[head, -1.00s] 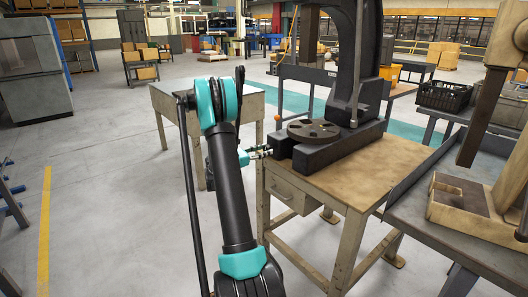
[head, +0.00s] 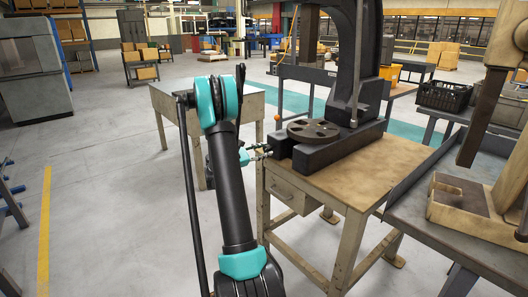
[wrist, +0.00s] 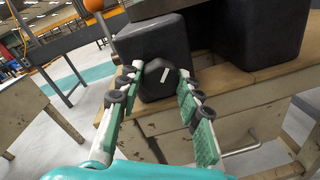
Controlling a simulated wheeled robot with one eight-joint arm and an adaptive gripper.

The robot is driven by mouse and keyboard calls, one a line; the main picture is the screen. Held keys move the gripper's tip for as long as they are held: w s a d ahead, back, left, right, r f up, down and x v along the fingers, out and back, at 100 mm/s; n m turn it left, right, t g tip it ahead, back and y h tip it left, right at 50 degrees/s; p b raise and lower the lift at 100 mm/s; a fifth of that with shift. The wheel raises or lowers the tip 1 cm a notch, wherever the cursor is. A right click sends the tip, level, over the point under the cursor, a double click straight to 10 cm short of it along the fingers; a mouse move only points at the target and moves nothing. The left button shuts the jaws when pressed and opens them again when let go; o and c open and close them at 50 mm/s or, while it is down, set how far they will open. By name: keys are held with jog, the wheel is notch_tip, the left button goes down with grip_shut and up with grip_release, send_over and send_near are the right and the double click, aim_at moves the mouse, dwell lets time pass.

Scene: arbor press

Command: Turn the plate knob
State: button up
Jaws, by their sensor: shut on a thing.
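The plate knob (wrist: 157,88) is dark with a short white mark on its face. It shows in the wrist view at the front of the press's black base block. My gripper (wrist: 160,70) has one finger on each side of the knob and is shut on it. In the head view my gripper (head: 262,151) is at the left end of the press base (head: 325,151), and the knob is hidden there. The round slotted plate (head: 313,130) lies flat on top of the base.
The arbor press (head: 345,60) stands on a wooden-topped bench (head: 370,165) with a drawer. A grey table (head: 245,97) stands behind my arm, and open floor lies to the left.

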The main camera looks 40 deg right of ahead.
jog(key=shift+s+m, duration=0.1)
jog(key=shift+m, duration=1.9)
jog(key=o, duration=1.2)
jog(key=shift+c, duration=0.2)
jog(key=shift+a, duration=0.1)
jog(key=a, duration=1.1)
jog(key=shift+a+r, duration=0.35)
jog(key=shift+a, duration=0.05)
jog(key=shift+s, duration=0.1)
